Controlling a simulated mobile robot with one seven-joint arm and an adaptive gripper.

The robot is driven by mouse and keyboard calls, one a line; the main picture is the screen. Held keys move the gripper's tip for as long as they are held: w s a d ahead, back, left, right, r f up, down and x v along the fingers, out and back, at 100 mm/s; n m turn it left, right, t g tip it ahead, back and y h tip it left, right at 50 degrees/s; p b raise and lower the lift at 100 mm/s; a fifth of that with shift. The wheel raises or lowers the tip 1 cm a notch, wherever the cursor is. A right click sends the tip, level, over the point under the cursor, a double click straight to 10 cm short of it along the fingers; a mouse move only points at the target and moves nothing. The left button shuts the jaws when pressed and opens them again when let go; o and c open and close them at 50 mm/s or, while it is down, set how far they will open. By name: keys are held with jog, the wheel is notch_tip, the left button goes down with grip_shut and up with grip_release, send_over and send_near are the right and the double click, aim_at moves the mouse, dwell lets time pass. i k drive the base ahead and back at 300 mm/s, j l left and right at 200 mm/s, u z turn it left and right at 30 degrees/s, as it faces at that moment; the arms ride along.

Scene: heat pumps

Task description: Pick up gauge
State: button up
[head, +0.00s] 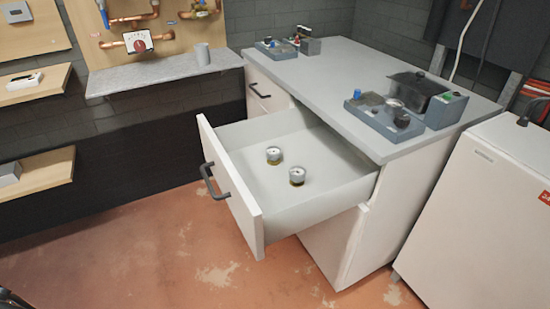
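Two small round gauges stand inside an open white drawer. One gauge (273,156) is farther back. The other gauge (297,176) is nearer, a little to the right. Both look silver on top with a brass-coloured base. They stand apart from each other on the drawer floor. The drawer (237,185) is pulled out of the cabinet and has a dark handle on its front.
The grey cabinet top (335,75) overhangs the drawer's back and carries equipment (405,105). A white appliance (480,200) stands at the right. A shelf with a grey cup (202,54) is at the back left. The reddish floor (170,255) is clear in front.

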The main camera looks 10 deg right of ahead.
aim_at(273, 153)
jog(key=i+l+u, duration=0.2)
jog(key=l+u, duration=0.15)
jog(key=l, duration=0.3)
jog(key=i+l+u, duration=0.1)
jog(key=l+u, duration=0.25)
jog(key=l, duration=0.3)
jog(key=l+u, duration=0.35)
jog(key=l, duration=0.3)
jog(key=i+l, duration=0.2)
jog(key=i, duration=0.3)
